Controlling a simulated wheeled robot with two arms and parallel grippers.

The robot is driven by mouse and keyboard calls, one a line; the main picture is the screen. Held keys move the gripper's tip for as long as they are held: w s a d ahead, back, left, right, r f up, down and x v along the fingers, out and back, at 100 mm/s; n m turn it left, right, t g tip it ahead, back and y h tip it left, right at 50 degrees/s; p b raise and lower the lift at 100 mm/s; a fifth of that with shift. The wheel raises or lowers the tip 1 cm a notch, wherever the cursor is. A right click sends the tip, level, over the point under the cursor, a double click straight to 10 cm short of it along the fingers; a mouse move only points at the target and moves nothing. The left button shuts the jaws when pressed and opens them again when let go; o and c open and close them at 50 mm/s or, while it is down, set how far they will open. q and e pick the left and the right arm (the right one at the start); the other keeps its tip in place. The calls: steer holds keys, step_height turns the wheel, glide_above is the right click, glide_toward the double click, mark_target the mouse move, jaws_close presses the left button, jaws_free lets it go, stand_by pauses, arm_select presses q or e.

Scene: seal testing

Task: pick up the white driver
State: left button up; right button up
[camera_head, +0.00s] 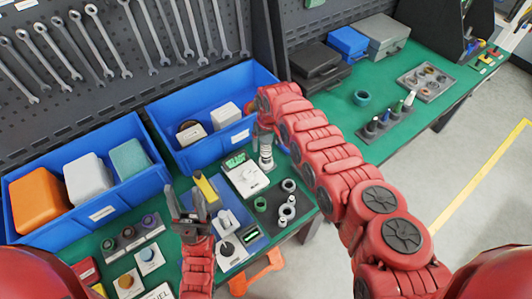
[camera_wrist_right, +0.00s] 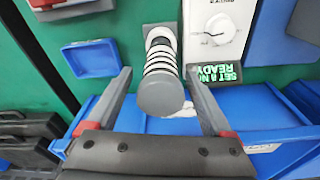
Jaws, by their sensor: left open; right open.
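The white driver (camera_wrist_right: 160,75) stands upright in the right wrist view, with white and dark bands and a round grey end facing the camera. In the head view it appears as a small pale upright shape (camera_head: 266,157), partly covered by my right arm. My right gripper (camera_wrist_right: 159,71) is open, with one finger on each side of the driver and gaps visible between them. My left gripper (camera_head: 187,204) is open and empty, above the table near a yellow-topped piece.
A white device with a green screen (camera_head: 245,178) stands beside the driver. Blue bins (camera_head: 215,155) line the back below a wall of wrenches. A dark tray with metal rings (camera_head: 275,208) lies in front. The green table (camera_head: 385,70) has free room at right.

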step_height(320, 180, down, 5)
steer(key=b, duration=0.3)
steer(key=shift+r+b, duration=0.15)
steer(key=shift+b, duration=0.2)
steer(key=shift+r, duration=0.2)
steer(key=shift+c, duration=0.7)
jaws_close()
